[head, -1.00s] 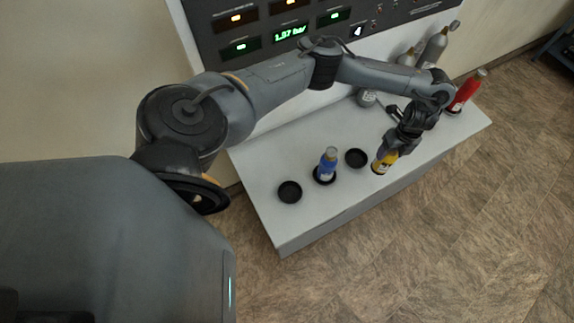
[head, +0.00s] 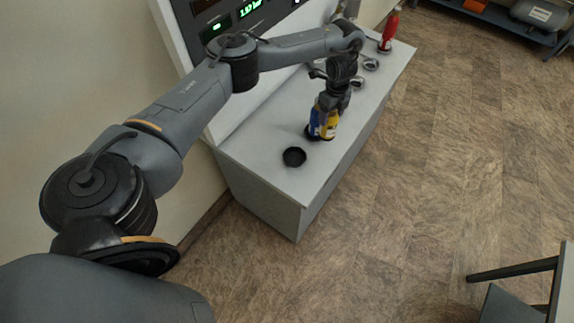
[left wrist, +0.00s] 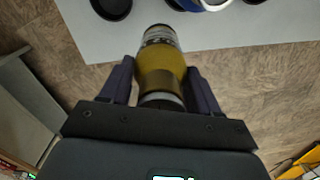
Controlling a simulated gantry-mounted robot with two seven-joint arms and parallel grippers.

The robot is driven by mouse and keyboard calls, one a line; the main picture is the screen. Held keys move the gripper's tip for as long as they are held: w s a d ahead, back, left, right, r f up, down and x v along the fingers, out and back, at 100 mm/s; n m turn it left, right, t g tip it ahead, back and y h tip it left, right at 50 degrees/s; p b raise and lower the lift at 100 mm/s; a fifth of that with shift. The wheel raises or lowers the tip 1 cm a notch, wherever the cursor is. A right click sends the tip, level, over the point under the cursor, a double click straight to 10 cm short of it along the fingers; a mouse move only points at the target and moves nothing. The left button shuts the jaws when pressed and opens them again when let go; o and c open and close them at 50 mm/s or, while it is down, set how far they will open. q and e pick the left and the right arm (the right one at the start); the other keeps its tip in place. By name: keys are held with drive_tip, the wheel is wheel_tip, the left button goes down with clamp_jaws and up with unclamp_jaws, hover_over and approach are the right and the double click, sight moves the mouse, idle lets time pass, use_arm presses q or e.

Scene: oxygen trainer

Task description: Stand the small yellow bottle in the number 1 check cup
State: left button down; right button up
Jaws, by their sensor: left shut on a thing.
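My left gripper (head: 335,101) is shut on the small yellow bottle (head: 330,126), which hangs below it roughly upright. The yellow bottle (left wrist: 160,62) also shows between the fingers in the left wrist view. In the head view it overlaps the blue bottle (head: 314,122); I cannot tell the gap between them. An empty black check cup (head: 294,157) is on the bench to the left of the bottles, and a black cup (left wrist: 112,6) shows at the top of the left wrist view. I cannot read any cup numbers. My right gripper is not in view.
The pale bench (head: 262,168) has its front edge close to the held bottle. A red bottle (head: 389,30) stands at the far end, with a metal ring (head: 371,64) near it. A dark control panel rises behind the bench. Open floor lies to the right.

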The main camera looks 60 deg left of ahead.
use_arm(q)
drive_tip(key=shift+s+f, duration=0.15)
drive_tip(key=shift+s, duration=0.2)
drive_tip(key=s+a+f, duration=0.2)
drive_tip(key=s+f, duration=0.8)
drive_tip(key=s, duration=0.1)
drive_tip(key=shift+f, duration=0.25)
drive_tip(key=shift+c, duration=1.2)
unclamp_jaws()
drive_tip(key=shift+f, duration=0.15)
